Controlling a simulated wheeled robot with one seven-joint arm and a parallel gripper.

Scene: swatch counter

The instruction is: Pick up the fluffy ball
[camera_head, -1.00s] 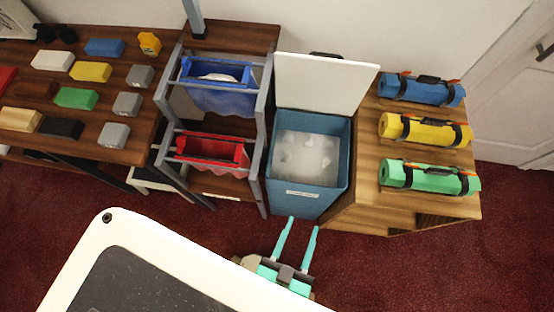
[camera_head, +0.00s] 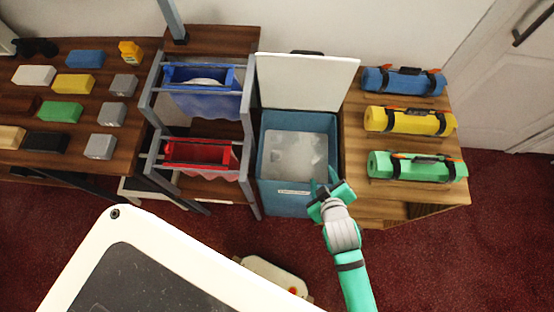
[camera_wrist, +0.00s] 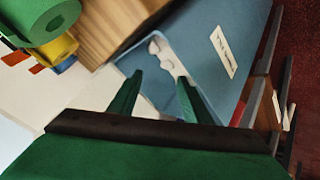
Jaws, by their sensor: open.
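A blue bin (camera_head: 284,196) with its white lid (camera_head: 305,82) raised stands in the middle of the head view. Pale, lumpy shapes (camera_head: 300,153) show inside it, and also in the wrist view (camera_wrist: 165,52). I cannot tell which of them, if any, is the fluffy ball. My gripper (camera_head: 322,188) is at the bin's front right corner, seen from above. In the wrist view my gripper (camera_wrist: 160,78) has its two green fingers apart with nothing held between them, pointing toward the bin's opening.
A wooden cabinet to the right holds blue, yellow and green rolls (camera_head: 418,166). A grey rack with blue and red hanging bags (camera_head: 200,152) stands to the left. A table with several coloured blocks (camera_head: 60,111) is farther left. Red carpet is in front.

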